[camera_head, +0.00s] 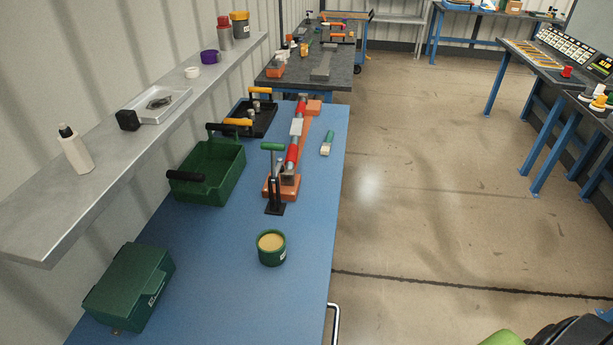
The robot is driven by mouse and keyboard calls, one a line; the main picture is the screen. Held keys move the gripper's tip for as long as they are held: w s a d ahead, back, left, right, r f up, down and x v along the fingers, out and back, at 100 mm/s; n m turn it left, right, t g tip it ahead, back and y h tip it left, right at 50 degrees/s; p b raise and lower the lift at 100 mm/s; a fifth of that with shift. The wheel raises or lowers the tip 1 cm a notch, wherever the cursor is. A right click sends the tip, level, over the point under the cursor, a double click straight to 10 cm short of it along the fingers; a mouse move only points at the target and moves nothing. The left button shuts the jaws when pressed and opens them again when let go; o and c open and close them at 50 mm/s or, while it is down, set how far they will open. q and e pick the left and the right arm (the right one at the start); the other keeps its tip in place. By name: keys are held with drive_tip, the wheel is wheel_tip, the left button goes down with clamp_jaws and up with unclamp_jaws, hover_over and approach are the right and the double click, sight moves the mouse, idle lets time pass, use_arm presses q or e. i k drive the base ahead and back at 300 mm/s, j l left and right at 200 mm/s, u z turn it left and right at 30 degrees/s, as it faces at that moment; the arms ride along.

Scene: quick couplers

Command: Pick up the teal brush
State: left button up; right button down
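A small brush (327,143) with a green-teal handle and pale bristles lies on the blue workbench (318,215), near its right edge. Its handle points away from me and its bristles point towards me. It lies just right of the orange stand with the red-banded pipe, apart from it. Nothing covers the brush. Neither of my grippers is in view.
Left of the brush are the pipe stand (309,135), a black upright tool with a green handle (274,180) and a green crate (226,183). A green tin (271,248) and a green case (130,287) stand nearer. A metal shelf (110,160) overhangs the left.

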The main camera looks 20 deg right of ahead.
sight(327, 146)
drive_tip(key=l+u, duration=0.2)
drive_tip(key=l, duration=1.45)
